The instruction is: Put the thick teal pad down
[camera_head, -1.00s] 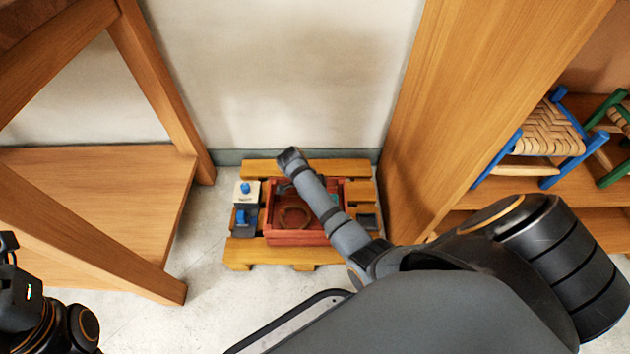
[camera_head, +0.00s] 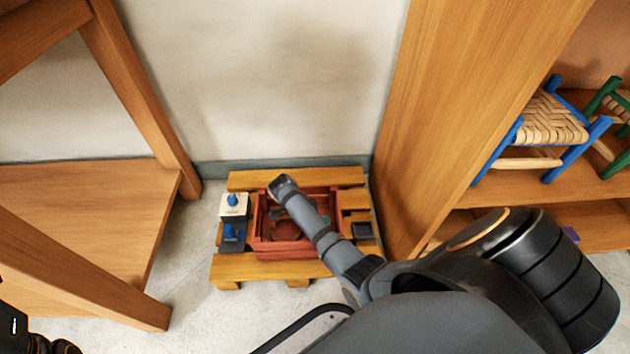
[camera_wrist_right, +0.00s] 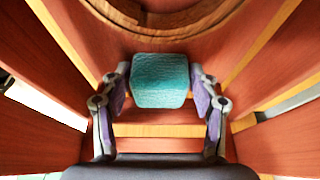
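The thick teal pad (camera_wrist_right: 160,80) is a small block with a textured top, between the two fingers of my right gripper (camera_wrist_right: 159,90) in the right wrist view. The fingers, with purple inner pads, are open, with a narrow gap on each side of the pad. Red walls of the crate (camera_wrist_right: 285,125) surround them; whether the pad rests on its floor is hard to tell. My left gripper is out of frame; only part of that arm shows at lower left.
The crate stands on a wooden pallet (camera_head: 265,270). A white switch box (camera_head: 233,206) and a dark blue-topped box (camera_head: 231,236) stand left of it, a dark square piece (camera_head: 363,231) right. A round wooden ring (camera_wrist_right: 160,18) lies in the crate. A tall wooden panel (camera_head: 470,90) borders the right.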

